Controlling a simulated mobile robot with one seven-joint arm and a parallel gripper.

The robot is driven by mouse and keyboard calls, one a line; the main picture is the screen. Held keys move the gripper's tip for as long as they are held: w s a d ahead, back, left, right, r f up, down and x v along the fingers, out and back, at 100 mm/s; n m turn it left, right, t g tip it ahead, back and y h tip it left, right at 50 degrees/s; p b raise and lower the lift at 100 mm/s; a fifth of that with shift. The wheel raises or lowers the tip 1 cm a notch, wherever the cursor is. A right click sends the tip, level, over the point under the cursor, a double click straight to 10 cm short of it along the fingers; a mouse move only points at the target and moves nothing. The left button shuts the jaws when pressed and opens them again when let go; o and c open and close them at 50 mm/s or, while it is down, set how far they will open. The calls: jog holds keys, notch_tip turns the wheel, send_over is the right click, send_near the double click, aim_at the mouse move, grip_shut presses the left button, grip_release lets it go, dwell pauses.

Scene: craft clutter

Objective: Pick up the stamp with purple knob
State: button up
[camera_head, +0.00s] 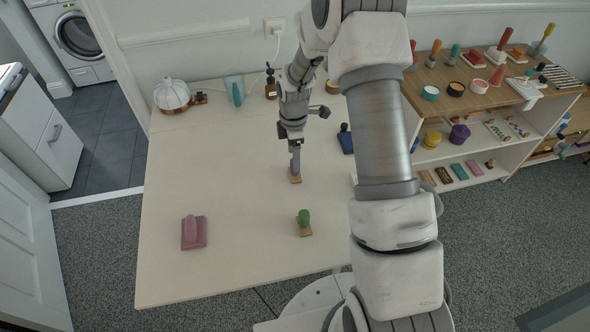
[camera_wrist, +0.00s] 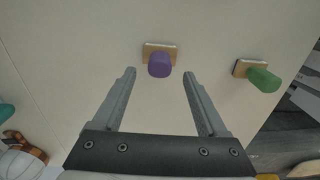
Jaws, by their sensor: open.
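The stamp with the purple knob (camera_wrist: 160,64) stands on the table, its light wooden base under the knob. In the head view the stamp (camera_head: 296,179) is mostly covered by my gripper (camera_head: 296,160), and only its base and a bit of purple show. In the wrist view my gripper (camera_wrist: 159,75) is open and empty. Its two fingers reach toward the stamp, with the purple knob lying between the lines of the fingertips. I cannot tell whether the tips are level with the knob.
A dark blue stamp (camera_head: 345,140) is to the right. A white and copper kettle-like item (camera_head: 172,96) stands at the back left. Bare table (camera_head: 235,270) lies in front.

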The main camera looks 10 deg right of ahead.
jog(key=f, duration=0.5)
jog(key=shift+d+f, duration=0.1)
jog(key=shift+d, duration=0.1)
grip_shut()
